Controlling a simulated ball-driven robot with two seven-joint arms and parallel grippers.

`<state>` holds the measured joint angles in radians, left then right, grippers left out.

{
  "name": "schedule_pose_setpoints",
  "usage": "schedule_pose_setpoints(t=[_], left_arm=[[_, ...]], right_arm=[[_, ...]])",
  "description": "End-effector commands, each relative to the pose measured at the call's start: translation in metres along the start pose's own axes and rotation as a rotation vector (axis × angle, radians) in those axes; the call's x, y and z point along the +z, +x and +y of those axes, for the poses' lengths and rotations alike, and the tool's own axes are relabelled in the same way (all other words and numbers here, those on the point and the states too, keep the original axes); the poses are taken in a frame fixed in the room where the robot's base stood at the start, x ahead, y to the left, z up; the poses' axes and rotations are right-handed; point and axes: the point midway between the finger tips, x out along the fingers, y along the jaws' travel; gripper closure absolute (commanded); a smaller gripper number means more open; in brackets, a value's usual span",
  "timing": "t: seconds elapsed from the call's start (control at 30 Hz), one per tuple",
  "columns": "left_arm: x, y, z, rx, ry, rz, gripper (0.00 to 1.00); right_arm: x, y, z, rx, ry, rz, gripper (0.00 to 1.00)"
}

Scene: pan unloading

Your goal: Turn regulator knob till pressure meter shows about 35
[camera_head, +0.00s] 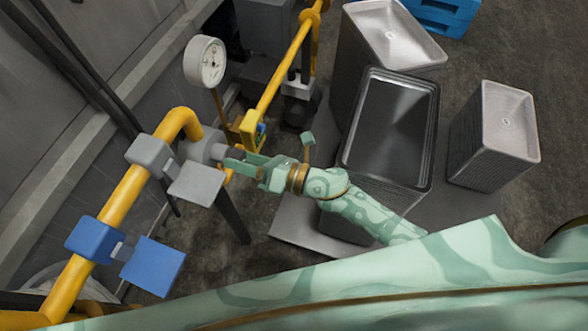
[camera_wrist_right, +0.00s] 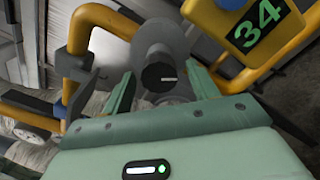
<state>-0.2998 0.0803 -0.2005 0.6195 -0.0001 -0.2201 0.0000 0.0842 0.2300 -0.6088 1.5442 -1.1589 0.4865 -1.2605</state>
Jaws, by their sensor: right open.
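The regulator knob (camera_wrist_right: 158,77) is a dark round knob with a short white mark, on a grey regulator body. In the head view the knob (camera_head: 234,154) sits at the body's right end. My right gripper (camera_wrist_right: 161,84) is open, its two green fingers on either side of the knob; whether they touch it I cannot tell. In the head view my right gripper (camera_head: 246,163) reaches the knob from the right. A digital display (camera_wrist_right: 258,25) in a yellow housing reads 34 in green digits. A round white dial gauge (camera_head: 205,61) stands upper left; its needle is too small to read. My left gripper is not in view.
Yellow pipes (camera_head: 121,198) with blue (camera_head: 96,239) and grey fittings run along the wall at left. An open dark metal bin (camera_head: 390,130) and grey tray stacks (camera_head: 497,125) stand at right. A blue crate (camera_head: 440,14) is at the top.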

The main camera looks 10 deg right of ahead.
Motion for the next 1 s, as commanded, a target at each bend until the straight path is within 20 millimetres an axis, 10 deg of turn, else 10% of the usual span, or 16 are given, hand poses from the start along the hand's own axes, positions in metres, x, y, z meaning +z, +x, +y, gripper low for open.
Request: schedule_pose_setpoints(t=[0.6,1.0], left_arm=[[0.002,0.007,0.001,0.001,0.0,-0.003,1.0],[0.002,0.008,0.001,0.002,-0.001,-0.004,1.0]], right_arm=[[-0.001,-0.137,-0.001,-0.003,0.0,0.003,0.41],[0.0,-0.162,0.0,-0.001,0.0,0.0,0.41]])
